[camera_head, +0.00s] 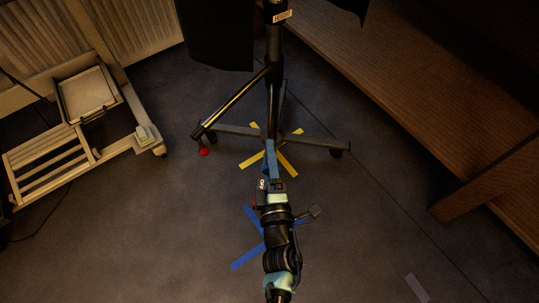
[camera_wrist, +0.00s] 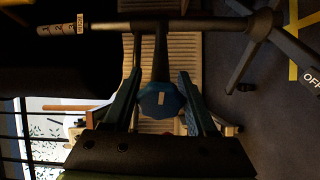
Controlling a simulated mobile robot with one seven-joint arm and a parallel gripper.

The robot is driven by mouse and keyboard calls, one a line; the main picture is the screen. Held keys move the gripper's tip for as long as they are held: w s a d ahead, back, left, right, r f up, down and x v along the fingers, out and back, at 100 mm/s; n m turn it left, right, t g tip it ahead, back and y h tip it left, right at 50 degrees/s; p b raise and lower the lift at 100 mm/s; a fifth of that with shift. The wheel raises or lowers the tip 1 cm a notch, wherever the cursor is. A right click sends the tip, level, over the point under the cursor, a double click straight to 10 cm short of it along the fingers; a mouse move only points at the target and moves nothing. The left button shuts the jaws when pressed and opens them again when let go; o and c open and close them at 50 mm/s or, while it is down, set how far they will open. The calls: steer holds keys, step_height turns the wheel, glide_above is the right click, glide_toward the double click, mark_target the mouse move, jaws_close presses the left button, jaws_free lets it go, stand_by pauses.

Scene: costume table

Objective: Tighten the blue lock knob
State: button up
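The blue lock knob (camera_wrist: 160,101) is in the middle of the wrist view, a faceted knob with a pale upright mark on its face. It sits on a dark stem below the pole of a black stand (camera_head: 273,95). My gripper (camera_wrist: 161,76) has its two blue fingers apart, one on each side of the knob. I cannot tell whether either finger touches it. In the head view my gripper (camera_head: 270,150) reaches the lower part of the stand, and the knob cannot be made out there.
The stand's legs (camera_head: 325,143) spread over yellow floor tape (camera_head: 287,160). Blue tape (camera_head: 247,254) lies nearer. A wooden table (camera_head: 420,90) is at right, a slatted wooden rack (camera_head: 50,160) at left. The pole has a numbered scale (camera_wrist: 58,29). Open floor lies on both sides.

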jaws_close()
